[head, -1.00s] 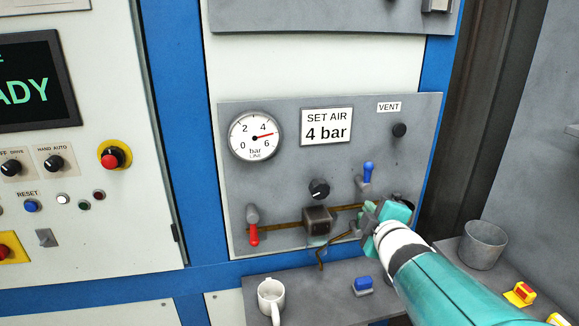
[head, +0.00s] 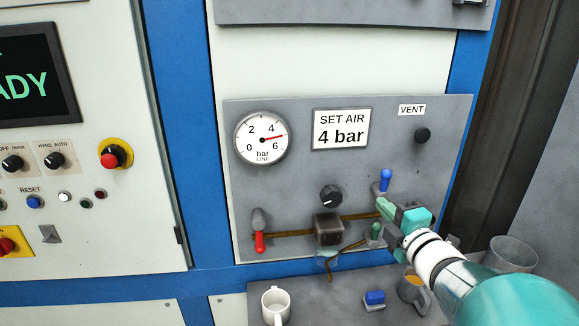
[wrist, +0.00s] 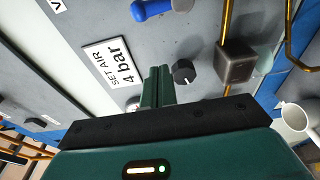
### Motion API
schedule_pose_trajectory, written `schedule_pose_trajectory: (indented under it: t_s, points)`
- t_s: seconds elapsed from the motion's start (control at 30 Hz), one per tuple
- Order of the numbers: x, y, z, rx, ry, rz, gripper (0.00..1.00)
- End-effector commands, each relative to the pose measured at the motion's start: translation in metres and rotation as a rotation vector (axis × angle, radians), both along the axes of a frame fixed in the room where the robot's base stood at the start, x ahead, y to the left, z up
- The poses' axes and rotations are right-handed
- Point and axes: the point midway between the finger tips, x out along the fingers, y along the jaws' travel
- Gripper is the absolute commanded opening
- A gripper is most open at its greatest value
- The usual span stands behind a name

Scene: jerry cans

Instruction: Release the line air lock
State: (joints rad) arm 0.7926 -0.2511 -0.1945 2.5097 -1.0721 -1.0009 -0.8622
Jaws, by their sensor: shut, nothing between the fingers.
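The grey air panel (head: 290,190) carries a line gauge (head: 262,138), its red needle between 4 and 6. A black knob (head: 331,196) sits above a dark block (head: 328,229) on a brass pipe. A red-handled lever (head: 259,240) hangs down at left. A blue-handled lever (head: 386,180) stands upright at right. In the wrist view the blue handle (wrist: 152,10), knob (wrist: 183,72) and block (wrist: 236,62) show too. My gripper (head: 381,207) is in front of the panel, just below the blue lever. Its fingers (wrist: 157,72) are shut and empty. No part is labelled as a lock.
A SET AIR 4 bar plate (head: 341,129) and a black vent knob (head: 422,135) are on the panel. A control cabinet (head: 120,225) stands left.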

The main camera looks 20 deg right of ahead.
Motion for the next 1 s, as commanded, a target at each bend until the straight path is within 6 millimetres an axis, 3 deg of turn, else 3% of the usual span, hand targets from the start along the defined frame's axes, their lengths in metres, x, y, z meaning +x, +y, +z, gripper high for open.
schedule_pose_trajectory:
  t_s: [0.27,0.8,1.0]
  points:
    - [0.007,-0.001,0.0,0.002,0.002,0.0,0.0]
    - [0.104,-0.02,-0.001,0.003,0.002,0.001,0.0]
    - [0.087,-0.046,0.0,0.002,0.001,-0.001,0.0]
